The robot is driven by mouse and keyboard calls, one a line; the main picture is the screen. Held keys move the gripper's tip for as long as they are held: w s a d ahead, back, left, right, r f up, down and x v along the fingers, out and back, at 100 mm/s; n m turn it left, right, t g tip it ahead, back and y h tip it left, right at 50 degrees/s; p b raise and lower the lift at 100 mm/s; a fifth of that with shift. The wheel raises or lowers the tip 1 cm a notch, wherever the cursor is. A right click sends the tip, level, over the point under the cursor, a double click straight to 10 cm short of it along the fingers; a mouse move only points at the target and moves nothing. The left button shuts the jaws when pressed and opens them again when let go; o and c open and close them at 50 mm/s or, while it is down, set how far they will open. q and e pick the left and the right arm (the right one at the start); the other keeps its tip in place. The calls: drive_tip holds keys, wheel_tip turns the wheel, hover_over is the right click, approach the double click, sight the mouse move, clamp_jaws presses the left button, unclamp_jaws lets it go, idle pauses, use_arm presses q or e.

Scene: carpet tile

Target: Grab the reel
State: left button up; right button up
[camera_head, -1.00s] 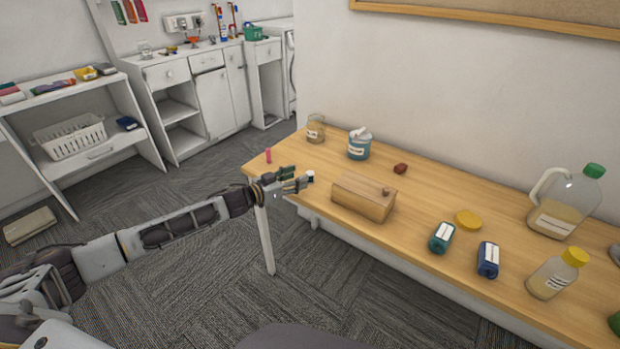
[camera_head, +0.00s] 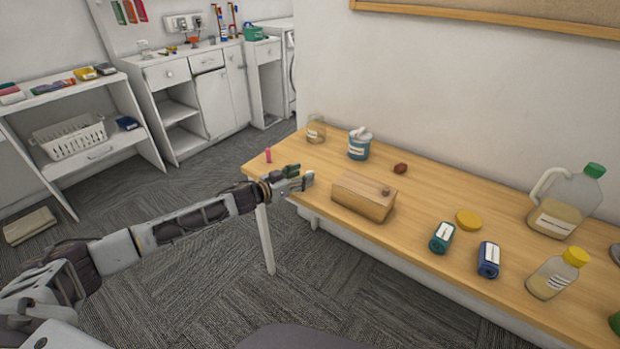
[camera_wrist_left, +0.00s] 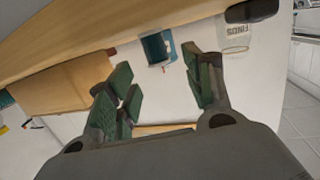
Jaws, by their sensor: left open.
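My left gripper (camera_head: 303,177) is open over the left end of the wooden table (camera_head: 430,190), left of the wooden box. In the left wrist view its green-padded fingers (camera_wrist_left: 160,70) stand apart, with nothing clearly held between them. I cannot clearly make out a reel in either view now. A small pale shape at the fingertips in the head view is too small to tell from the gripper itself. My right gripper is not in view.
A wooden box (camera_head: 362,197) stands right of the gripper. Behind are a pink stick (camera_head: 268,155), a glass jar (camera_head: 316,131) and a teal mug (camera_head: 358,147). Two canisters (camera_head: 442,238) (camera_head: 488,260), a yellow lid (camera_head: 468,220) and a jug (camera_head: 560,205) are farther right.

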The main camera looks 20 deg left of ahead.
use_arm(q)
drive_tip(key=shift+w+d+f, duration=0.3)
drive_tip(key=shift+w, duration=0.2)
drive_tip(key=shift+w+d+f, duration=0.25)
drive_tip(key=shift+w+d, duration=0.05)
drive_tip(key=shift+w, duration=0.15)
drive_tip(key=shift+w+d+f+b, duration=0.15)
drive_tip(key=shift+w+d+b, duration=0.15)
drive_tip(key=shift+w, duration=0.2)
drive_tip(key=shift+w+d, duration=0.2)
drive_tip(key=shift+w, duration=0.2)
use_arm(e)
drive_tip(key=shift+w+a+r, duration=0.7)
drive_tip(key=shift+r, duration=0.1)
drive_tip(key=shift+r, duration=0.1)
use_arm(q)
drive_tip(key=shift+c, duration=0.4)
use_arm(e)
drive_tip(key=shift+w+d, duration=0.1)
use_arm(q)
drive_tip(key=c, duration=0.7)
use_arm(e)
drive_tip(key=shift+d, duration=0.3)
